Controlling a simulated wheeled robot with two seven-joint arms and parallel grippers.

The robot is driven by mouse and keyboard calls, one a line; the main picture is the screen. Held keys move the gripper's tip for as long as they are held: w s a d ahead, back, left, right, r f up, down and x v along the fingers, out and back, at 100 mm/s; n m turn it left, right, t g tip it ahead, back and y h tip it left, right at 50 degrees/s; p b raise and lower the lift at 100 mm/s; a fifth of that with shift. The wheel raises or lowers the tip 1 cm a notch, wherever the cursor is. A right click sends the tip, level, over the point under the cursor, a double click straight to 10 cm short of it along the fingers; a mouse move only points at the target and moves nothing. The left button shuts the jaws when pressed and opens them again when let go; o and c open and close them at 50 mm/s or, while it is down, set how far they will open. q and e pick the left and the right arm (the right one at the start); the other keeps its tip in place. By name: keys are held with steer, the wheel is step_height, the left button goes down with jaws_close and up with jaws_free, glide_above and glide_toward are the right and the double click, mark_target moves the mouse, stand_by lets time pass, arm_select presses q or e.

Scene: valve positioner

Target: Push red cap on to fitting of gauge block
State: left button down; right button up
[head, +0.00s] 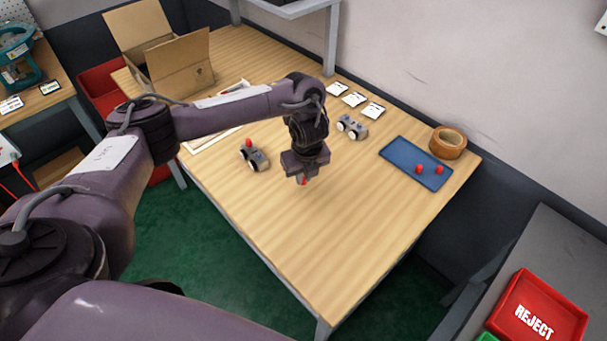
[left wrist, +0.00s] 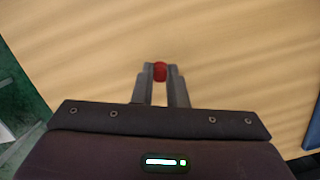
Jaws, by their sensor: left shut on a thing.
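My left gripper (head: 303,179) is shut on a red cap (left wrist: 160,71), which shows between its fingertips in the left wrist view. It is over the middle of the table, apart from both gauge blocks. A grey gauge block (head: 257,160) with a red cap (head: 249,143) on top is left of the gripper in the head view. A second grey gauge block (head: 352,127) is at the gripper's upper right; I see no red on it. Two more red caps, one (head: 419,169) left of the other (head: 437,170), are on the blue tray (head: 396,150). My right gripper is not in view.
A tape roll (head: 449,142) stands by the tray. White cards (head: 354,99) lie along the back of the wooden table (head: 330,235). A cardboard box (head: 178,62) is at the far left. The table front is clear. A red reject bin (head: 575,320) is at the lower right.

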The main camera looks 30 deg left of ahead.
arm_select(q)
steer(key=shift+r+p, duration=1.45)
steer(key=shift+r, duration=0.3)
